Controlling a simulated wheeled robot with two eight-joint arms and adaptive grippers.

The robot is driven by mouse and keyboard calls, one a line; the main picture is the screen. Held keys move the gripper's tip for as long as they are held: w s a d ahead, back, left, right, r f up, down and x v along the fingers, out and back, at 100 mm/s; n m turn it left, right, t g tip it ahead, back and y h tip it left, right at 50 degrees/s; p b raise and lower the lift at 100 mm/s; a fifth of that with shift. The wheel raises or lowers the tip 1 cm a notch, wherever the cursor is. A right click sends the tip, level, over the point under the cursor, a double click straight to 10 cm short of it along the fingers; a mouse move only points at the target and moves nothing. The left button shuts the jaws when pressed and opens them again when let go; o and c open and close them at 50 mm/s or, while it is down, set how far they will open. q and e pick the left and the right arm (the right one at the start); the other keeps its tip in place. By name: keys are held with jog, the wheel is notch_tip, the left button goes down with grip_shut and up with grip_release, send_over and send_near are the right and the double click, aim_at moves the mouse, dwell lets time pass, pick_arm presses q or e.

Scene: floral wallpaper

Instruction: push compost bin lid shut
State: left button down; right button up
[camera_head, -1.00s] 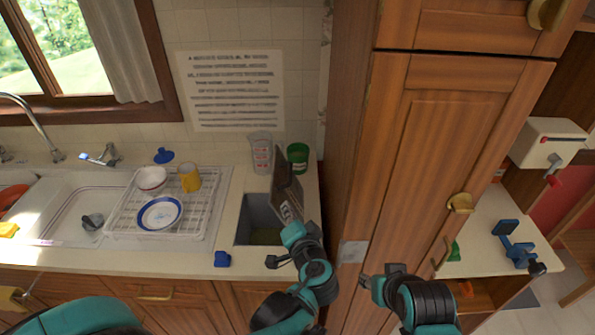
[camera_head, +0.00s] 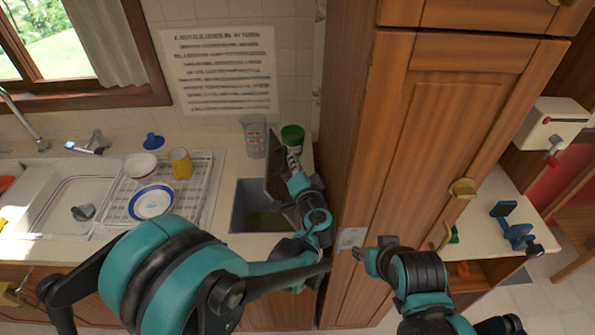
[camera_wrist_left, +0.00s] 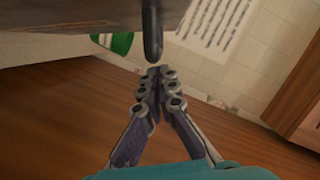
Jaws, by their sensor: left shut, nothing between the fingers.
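The compost bin (camera_head: 238,215) is a grey well sunk in the counter, with greenish matter at its bottom. Its dark lid (camera_head: 274,176) stands up steeply, open, along the right side of the well. My left gripper (camera_head: 293,154) is shut and empty at the lid's right face, on the side away from the opening. In the left wrist view the closed fingertips (camera_wrist_left: 154,72) are right by the lid's dark rim (camera_wrist_left: 152,35); I cannot tell whether they touch. My right gripper (camera_head: 366,258) is low in front of the tall cabinet; its jaw state is unclear.
A tall wooden cabinet (camera_head: 440,150) stands close on the right. A clear cup (camera_head: 255,138) and a green can (camera_head: 292,138) stand behind the bin. A dish rack (camera_head: 205,195) with a plate (camera_head: 152,202), bowl and yellow mug is to the left.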

pick_arm(q)
jog(key=shift+w+a, duration=0.15)
jog(key=shift+w, duration=0.35)
jog(key=shift+a, duration=0.1)
